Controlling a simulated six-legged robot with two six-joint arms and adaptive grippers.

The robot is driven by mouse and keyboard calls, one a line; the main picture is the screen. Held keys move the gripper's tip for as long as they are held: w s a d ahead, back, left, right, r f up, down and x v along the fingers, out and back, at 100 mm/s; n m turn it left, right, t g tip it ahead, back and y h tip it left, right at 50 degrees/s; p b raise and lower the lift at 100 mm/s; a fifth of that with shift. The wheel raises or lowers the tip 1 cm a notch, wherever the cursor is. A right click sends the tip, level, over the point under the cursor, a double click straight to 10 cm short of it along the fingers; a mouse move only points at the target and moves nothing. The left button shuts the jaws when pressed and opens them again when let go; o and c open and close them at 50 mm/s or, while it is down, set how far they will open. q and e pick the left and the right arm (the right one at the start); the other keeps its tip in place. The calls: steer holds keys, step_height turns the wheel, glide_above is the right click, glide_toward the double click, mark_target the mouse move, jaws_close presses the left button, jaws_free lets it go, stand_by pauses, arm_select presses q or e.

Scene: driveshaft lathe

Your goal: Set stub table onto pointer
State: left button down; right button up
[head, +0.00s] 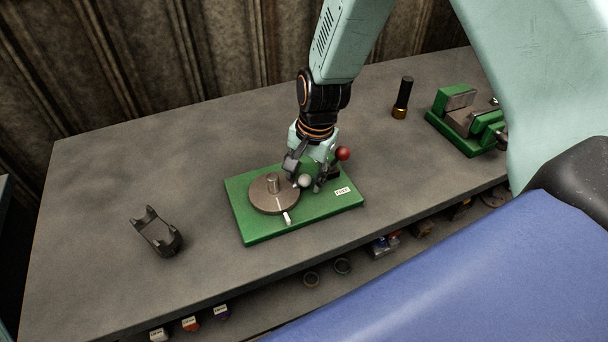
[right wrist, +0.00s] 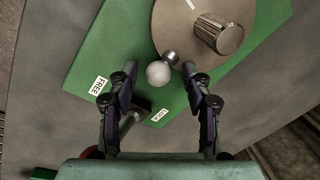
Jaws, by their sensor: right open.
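The stub table is a round grey-brown disc (head: 268,200) with a short metal stub (head: 273,183) standing on it, on a green base plate (head: 248,228). A white pointer (head: 287,217) shows at the disc's front edge. A white ball knob (head: 305,180) sticks out from the disc's rim on a short metal stem. My right gripper (right wrist: 159,76) is open above the plate. In the right wrist view the white knob (right wrist: 158,74) lies between its fingertips, with gaps on both sides; I cannot tell its height against them. My left gripper is not in view.
A red ball (head: 343,153) is close behind my right gripper. Labels FREE (right wrist: 98,85) and LOCK (right wrist: 158,115) are on the plate. A black cradle (head: 157,233) stands left, a black-and-brass cylinder (head: 402,98) and green vise (head: 468,120) right. The bench's left part is mostly clear.

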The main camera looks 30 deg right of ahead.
steer(key=shift+d+f, duration=0.1)
steer(key=shift+f, duration=0.05)
steer(key=shift+s+d, duration=0.1)
steer(key=shift+s, duration=0.05)
steer(key=shift+c, duration=1.1)
steer(key=shift+a, duration=0.2)
steer(key=c, duration=0.3)
steer(key=shift+d, duration=0.1)
jaws_close()
